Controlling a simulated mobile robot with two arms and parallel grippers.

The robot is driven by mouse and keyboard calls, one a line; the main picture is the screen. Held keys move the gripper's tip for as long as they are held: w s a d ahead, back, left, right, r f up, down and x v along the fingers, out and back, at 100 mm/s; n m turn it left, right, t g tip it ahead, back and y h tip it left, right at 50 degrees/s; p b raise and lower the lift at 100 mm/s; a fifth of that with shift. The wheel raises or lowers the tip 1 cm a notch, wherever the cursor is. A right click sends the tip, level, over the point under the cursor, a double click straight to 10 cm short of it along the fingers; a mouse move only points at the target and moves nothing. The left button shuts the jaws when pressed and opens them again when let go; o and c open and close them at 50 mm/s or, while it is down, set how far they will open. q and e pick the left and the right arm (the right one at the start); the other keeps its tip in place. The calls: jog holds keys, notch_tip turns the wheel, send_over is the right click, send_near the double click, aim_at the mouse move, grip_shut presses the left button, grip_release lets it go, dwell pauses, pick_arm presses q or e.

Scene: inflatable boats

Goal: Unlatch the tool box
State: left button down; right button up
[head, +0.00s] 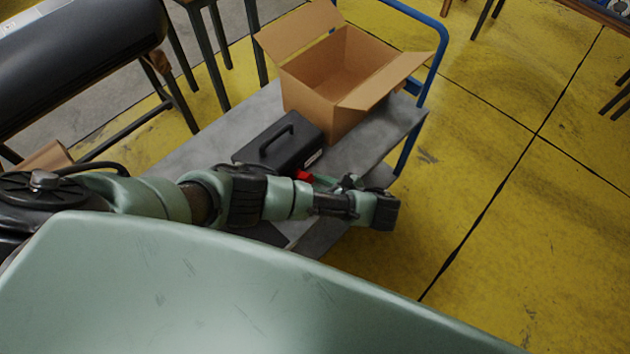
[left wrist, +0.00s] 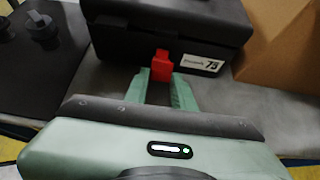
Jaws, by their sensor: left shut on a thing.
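The black tool box (head: 282,147) with a top handle lies on the grey cart deck, its lid down. A red latch (left wrist: 162,62) sits on the front face; a bit of red latch (head: 304,176) also shows in the head view. My left gripper (left wrist: 160,80) is at the box front, its two green fingertips on either side of the latch, shut on it. In the head view my left gripper (head: 325,183) is partly hidden by my arm. My right gripper is not in view.
An open cardboard box (head: 325,85) stands on the cart (head: 395,130) behind the tool box. The cart's blue handle (head: 440,50) rises at the far end. A dark padded bench (head: 75,55) is at left. Yellow floor (head: 530,220) at right is clear.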

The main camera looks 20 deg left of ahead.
pick_arm(q)
jog(key=shift+f+y, duration=0.3)
jog(key=shift+y, duration=0.1)
jog(key=c, duration=1.2)
grip_release()
jog(key=shift+o, duration=0.2)
jog(key=p+v, duration=0.1)
jog(key=v, duration=0.7)
jog(key=shift+a+f, duration=0.1)
